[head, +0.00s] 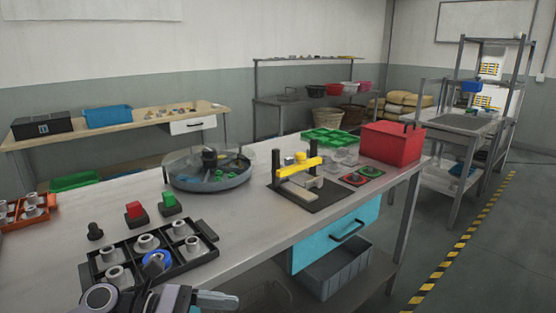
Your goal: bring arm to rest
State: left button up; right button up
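Part of one of my arms (165,297) shows at the bottom left, with a round joint and a short grey end piece pointing right. It seems to be my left arm; its fingertips cannot be made out, so I cannot tell whether that gripper is open or shut. The arm overlaps the front edge of a black compartment tray (84,279) holding several grey flanged parts (148,243). No second gripper is in view.
On the grey table (240,226) are red (136,212) and green (171,204) buttons, a round clear-covered unit (208,181), a yellow-barred fixture (300,168), a red bin (391,144) and an orange tray (14,219). The table's front middle is clear.

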pick_arm(q)
jog(key=s+a+f+m+t+y, duration=0.4)
jog(key=s+a+f+m+y, duration=0.1)
jog(key=f+m, duration=0.5)
jog(key=s+a+f+m+t+y, duration=0.5)
jog(key=s+f+m+y, duration=0.3)
jog(key=f, duration=0.5)
jog(key=s+m, duration=0.2)
jog(key=m, duration=0.1)
